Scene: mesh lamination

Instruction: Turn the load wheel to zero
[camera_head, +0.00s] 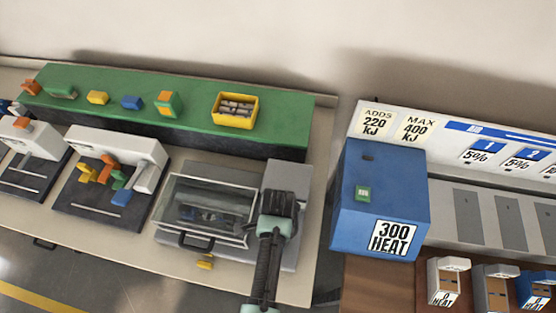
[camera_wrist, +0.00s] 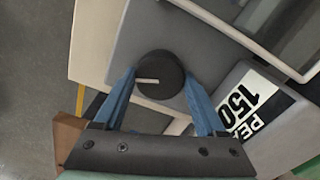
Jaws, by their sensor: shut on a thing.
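The load wheel is a round black knob (camera_wrist: 160,68) with a white pointer line, set on a grey face, in the wrist view. The pointer lies nearly level in that picture, running from the knob's middle to the left. My gripper (camera_wrist: 160,80) has its two blue fingers on opposite sides of the knob and is shut on it. In the head view, my gripper (camera_head: 276,212) is over the grey housing (camera_head: 287,178) at the right end of the clear-lidded machine (camera_head: 208,208). The wheel is hidden there behind my gripper. No zero mark can be made out.
A label reading 150 (camera_wrist: 250,104) is on a grey block by the wheel. A blue 300 HEAT box (camera_head: 375,195) stands to the right, across a gap. A green shelf (camera_head: 170,110) with small coloured pieces runs behind. Other grey-and-white machines (camera_head: 120,150) stand to the left.

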